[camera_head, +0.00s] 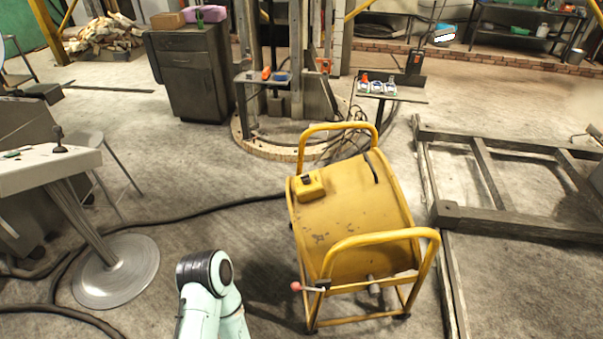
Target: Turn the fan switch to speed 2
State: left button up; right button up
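A yellow drum-shaped machine in a tubular frame, which looks like the fan (350,235), stands on the floor right of centre. A small yellow box (309,185) with a dark top sits on the upper left of its drum. A lever with a pinkish-red knob (296,286) sticks out at its lower left. I cannot tell which of these is the fan switch, and no speed marks are readable. A pale green link of one of my arms, with a dark joint, rises at the bottom edge, left of the fan and apart from it. Neither gripper shows.
A dark hose (190,219) runs across the floor to the fan's left side. A round-based table (35,168) stands at the left. A wooden frame (515,222) lies at the right. Behind are a small tool stand (405,95) and a dark cabinet (195,80).

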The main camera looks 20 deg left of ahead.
aim_at(305, 178)
jog(key=j+z, duration=0.15)
jog(key=j, duration=0.4)
jog(key=k+j+z, duration=0.2)
jog(key=j, duration=0.35)
jog(key=j+z, duration=0.35)
jog(key=j, duration=0.75)
jog(key=i+j+z, duration=0.2)
jog(key=j, duration=0.35)
jog(key=j+z, duration=0.25)
jog(key=j, duration=0.3)
jog(key=i+j+z, duration=0.1)
jog(key=j, duration=0.25)
jog(key=i+j+z, duration=0.1)
jog(key=j, duration=0.25)
jog(key=j+z, duration=0.1)
jog(key=j, duration=0.25)
jog(key=i, duration=0.05)
